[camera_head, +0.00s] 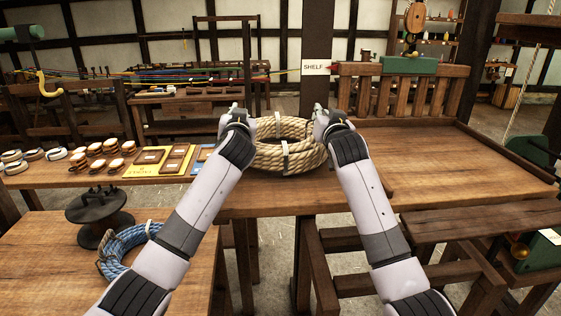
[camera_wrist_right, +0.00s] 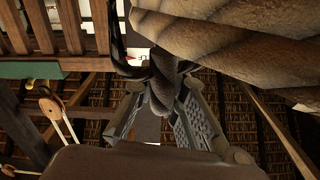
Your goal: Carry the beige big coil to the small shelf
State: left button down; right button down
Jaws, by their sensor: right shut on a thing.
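The beige big coil (camera_head: 285,155) is a thick ring of rope with pale bindings, in the middle of the head view between my two hands. It lies flat over the wooden table's edge; I cannot tell if it touches the table. My right gripper (camera_head: 322,112) is at its right side; in the right wrist view, its fingers (camera_wrist_right: 165,105) are shut on a dark twisted rope piece beside the coil's thick strands (camera_wrist_right: 235,40). My left gripper (camera_head: 242,114) is at the coil's left side, its fingers mostly hidden. A white sign reading SHELF (camera_head: 315,68) has a red arrow pointing right.
A slatted wooden rack (camera_head: 405,92) stands behind the right tabletop (camera_head: 450,150), which is largely clear. Small coils (camera_head: 95,150) and trays (camera_head: 175,158) fill the left table. A blue coil (camera_head: 128,240) lies near a dark round stand (camera_head: 98,208) at front left.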

pick_arm(q)
jog(key=shift+d+f+b, duration=0.1)
jog(key=shift+f+b, duration=0.4)
pick_arm(e)
jog(key=shift+f, duration=0.45)
pick_arm(q)
jog(key=c, duration=2)
grip_release()
pick_arm(e)
jog(key=c, duration=2)
grip_release()
jog(key=shift+f, duration=0.1)
jog(key=shift+c, duration=0.2)
pick_arm(q)
jog(key=o, duration=0.4)
jog(key=shift+s+d, duration=0.1)
pick_arm(e)
jog(key=o, duration=0.4)
jog(key=shift+s+d, duration=0.1)
pick_arm(q)
jog(key=shift+o, duration=0.2)
jog(key=o, duration=0.7)
pick_arm(e)
jog(key=shift+r, duration=0.2)
pick_arm(q)
jog(key=shift+o, duration=0.2)
jog(key=s+d, duration=0.1)
jog(key=s, duration=1)
jog(key=shift+s+d, duration=0.15)
jog(key=shift+s, duration=0.15)
